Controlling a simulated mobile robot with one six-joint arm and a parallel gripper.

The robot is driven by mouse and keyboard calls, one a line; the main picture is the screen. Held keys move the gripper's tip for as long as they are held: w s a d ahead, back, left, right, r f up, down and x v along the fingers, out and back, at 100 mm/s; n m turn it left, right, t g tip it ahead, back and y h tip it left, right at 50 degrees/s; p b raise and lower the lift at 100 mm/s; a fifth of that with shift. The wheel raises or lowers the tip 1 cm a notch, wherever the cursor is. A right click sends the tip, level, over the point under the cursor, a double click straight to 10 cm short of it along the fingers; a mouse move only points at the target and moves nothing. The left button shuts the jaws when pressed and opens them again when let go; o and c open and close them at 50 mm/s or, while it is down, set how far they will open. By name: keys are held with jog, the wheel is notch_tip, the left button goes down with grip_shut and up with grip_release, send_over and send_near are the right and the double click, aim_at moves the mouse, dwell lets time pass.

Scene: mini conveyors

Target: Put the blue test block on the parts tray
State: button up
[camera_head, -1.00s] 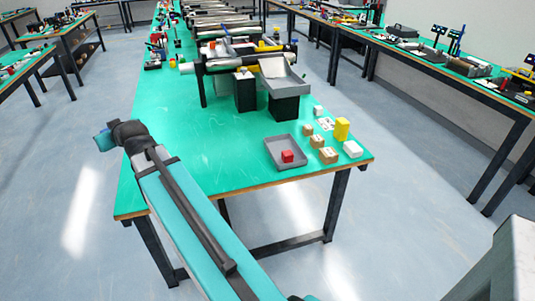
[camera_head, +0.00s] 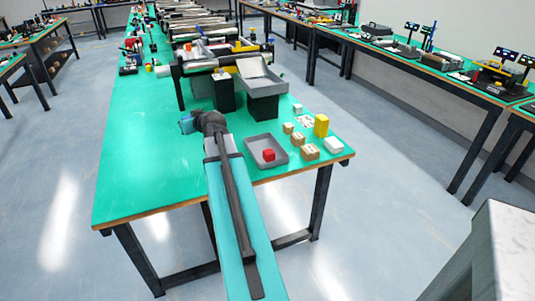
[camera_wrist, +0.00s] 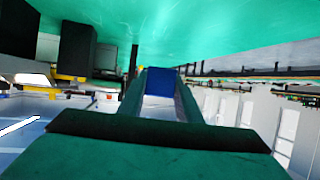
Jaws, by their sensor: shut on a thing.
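The blue test block (camera_wrist: 159,82) is between the two fingers of my gripper (camera_wrist: 160,95) in the wrist view. My gripper is shut on it. The wrist view appears upside down, with the green tabletop along its upper edge. A shallow grey tray (camera_head: 256,145), which looks like the parts tray, lies near the table's front right in the head view. A red block (camera_head: 268,155) sits inside it, with bare tray floor around it. My arm's end is over the table to the left of this tray.
Small cardboard boxes (camera_head: 309,152), a yellow block (camera_head: 321,125) and a white block (camera_head: 333,146) stand right of the tray. A tilted grey chute (camera_head: 258,85) on a black stand and a conveyor (camera_head: 210,65) are behind. The green tabletop (camera_head: 140,160) is clear at left.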

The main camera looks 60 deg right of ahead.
jog(key=s+d+f+m+h, duration=0.2)
jog(key=s+d+f, duration=0.1)
jog(key=s+d, duration=0.85)
jog(key=g+h+b, duration=0.1)
send_over(262, 148)
jog(key=f, duration=0.2)
jog(key=shift+d+r+m, duration=0.15)
jog(key=shift+m, duration=0.25)
jog(key=shift+f, duration=3.1)
jog(key=shift+f, duration=0.15)
jog(key=shift+f+p, duration=0.3)
jog(key=shift+f, duration=1.4)
jog(key=shift+f+b, duration=0.3)
jog(key=shift+b, duration=0.1)
